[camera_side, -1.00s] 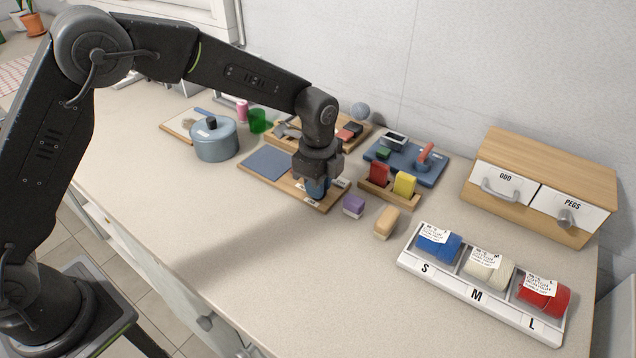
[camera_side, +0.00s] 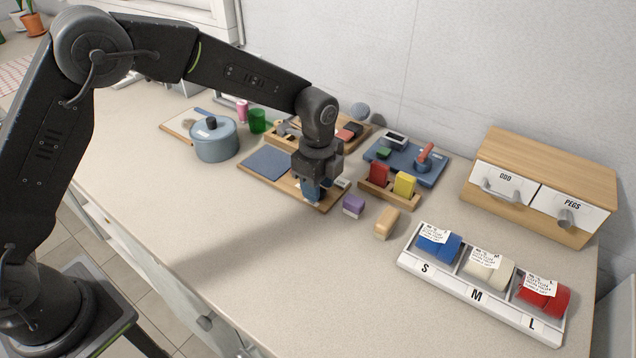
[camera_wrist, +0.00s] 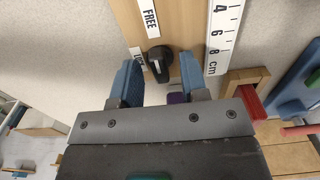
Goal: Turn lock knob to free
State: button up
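The lock knob (camera_wrist: 157,62) is black with a pale pointer mark. Whether the fingertips reach down to the knob's height is unclear. In the side view my gripper (camera_side: 311,193) is low over the right end of the board (camera_side: 285,190), hiding the knob.
A ruler strip (camera_wrist: 222,38) lies right of the knob. A purple block (camera_side: 353,206), a tan block (camera_side: 387,222) and a rack with red and yellow pieces (camera_side: 375,193) stand close to the right. A blue pot (camera_side: 215,143) is left. The front counter is clear.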

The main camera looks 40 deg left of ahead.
notch_tip(320, 180, up, 14)
dwell(0.7)
jog(key=s+a+r+n+t, duration=0.1)
jog(key=s+a+r+n, duration=0.25)
jog(key=s, duration=0.35)
jog(key=s+a+r+n+t, duration=0.2)
jog(key=s+a+n, duration=0.2)
jog(key=s+n, duration=0.15)
jog(key=s+a+r+n+t, duration=0.1)
jog(key=s+a+r+n, duration=0.1)
jog(key=s+a+n, duration=0.35)
jog(key=s+f+n+t, duration=0.1)
jog(key=s+f+n, duration=0.2)
jog(key=s, duration=0.5)
jog(key=shift+s+f+n+t, duration=0.3)
jog(key=shift+s+n, duration=0.05)
jog(key=shift+s, duration=0.05)
